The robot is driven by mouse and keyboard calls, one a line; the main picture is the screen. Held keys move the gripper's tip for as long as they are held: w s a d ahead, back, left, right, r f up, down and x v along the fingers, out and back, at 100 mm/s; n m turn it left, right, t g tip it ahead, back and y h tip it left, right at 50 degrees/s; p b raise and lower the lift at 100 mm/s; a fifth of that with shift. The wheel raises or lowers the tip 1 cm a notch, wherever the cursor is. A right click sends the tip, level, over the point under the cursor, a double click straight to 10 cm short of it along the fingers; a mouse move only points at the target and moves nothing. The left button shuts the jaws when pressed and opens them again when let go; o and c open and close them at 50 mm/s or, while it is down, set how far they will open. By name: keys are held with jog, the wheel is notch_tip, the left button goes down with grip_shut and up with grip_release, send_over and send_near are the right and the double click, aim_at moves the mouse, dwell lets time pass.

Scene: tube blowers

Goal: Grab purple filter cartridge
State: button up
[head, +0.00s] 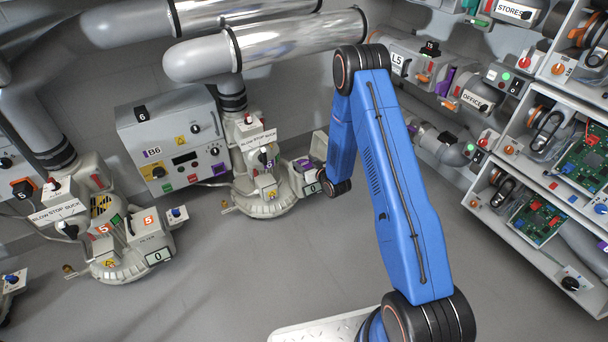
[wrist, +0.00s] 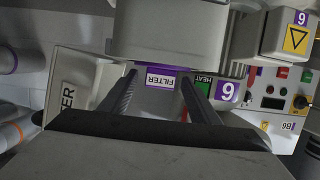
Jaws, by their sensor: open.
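In the wrist view, a purple-edged part labelled FILTER (wrist: 161,79), upside down, shows between the fingertips of my gripper (wrist: 158,84). It appears to be the purple filter cartridge, at the blower marked 6; most of its body is hidden. My gripper is open, with one finger on each side of the label. I cannot tell whether the fingers touch it. In the head view, my blue arm reaches to the right side of blower 6 (head: 265,192), where small purple parts (head: 303,163) show. The fingers cannot be made out there.
A control box marked B6 (head: 180,143) stands left of the blower. Another blower with orange 5 labels (head: 120,235) stands at the left. Shelves (head: 545,165) with circuit boards line the right. Large pipes (head: 265,45) run overhead. The grey floor in front is clear.

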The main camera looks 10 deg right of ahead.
jog(key=shift+w+a+f, duration=0.1)
jog(key=shift+w, duration=0.25)
grip_shut()
